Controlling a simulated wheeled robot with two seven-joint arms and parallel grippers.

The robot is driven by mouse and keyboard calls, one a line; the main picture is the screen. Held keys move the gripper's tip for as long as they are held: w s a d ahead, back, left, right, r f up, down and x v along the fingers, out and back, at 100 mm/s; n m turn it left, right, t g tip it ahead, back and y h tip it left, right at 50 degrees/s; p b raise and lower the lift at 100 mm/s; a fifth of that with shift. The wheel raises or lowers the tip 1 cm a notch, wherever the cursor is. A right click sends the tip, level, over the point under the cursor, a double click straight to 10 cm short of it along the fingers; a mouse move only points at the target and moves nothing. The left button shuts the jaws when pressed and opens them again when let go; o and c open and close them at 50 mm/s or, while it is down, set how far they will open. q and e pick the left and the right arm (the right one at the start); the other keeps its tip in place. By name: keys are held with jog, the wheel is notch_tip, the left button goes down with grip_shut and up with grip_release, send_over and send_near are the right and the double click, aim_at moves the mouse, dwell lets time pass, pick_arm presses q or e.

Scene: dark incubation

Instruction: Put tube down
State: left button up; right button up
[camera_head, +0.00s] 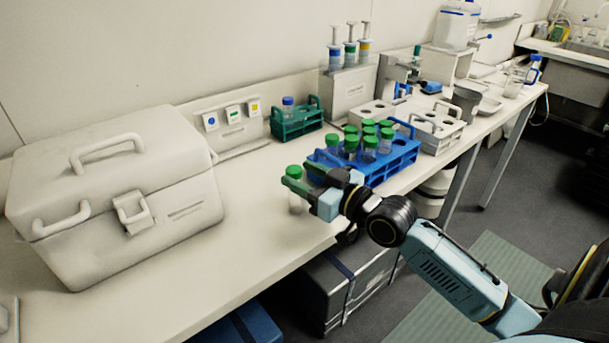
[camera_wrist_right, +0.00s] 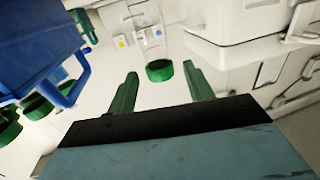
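A clear tube with a green cap (camera_head: 294,172) stands upright on the bench, left of the blue rack (camera_head: 385,162). My right gripper (camera_head: 304,180) is at the tube, and its near finger partly covers the tube in the head view. In the right wrist view the picture is upside down; the green fingers (camera_wrist_right: 162,84) are spread apart. The tube's green cap (camera_wrist_right: 159,70) shows between the fingertips, with clear gaps to both sides. The blue rack holds several green-capped tubes (camera_head: 369,142). My left gripper is not in view.
A large white case (camera_head: 120,215) stands on the bench at left. A green rack (camera_head: 297,122) with a blue-capped tube is behind, and a white rack (camera_head: 436,132) stands right of the blue one. The bench (camera_head: 255,235) is clear between the case and the tube.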

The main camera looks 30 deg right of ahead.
jog(key=shift+r, duration=0.15)
jog(key=v, duration=1.2)
dwell(0.7)
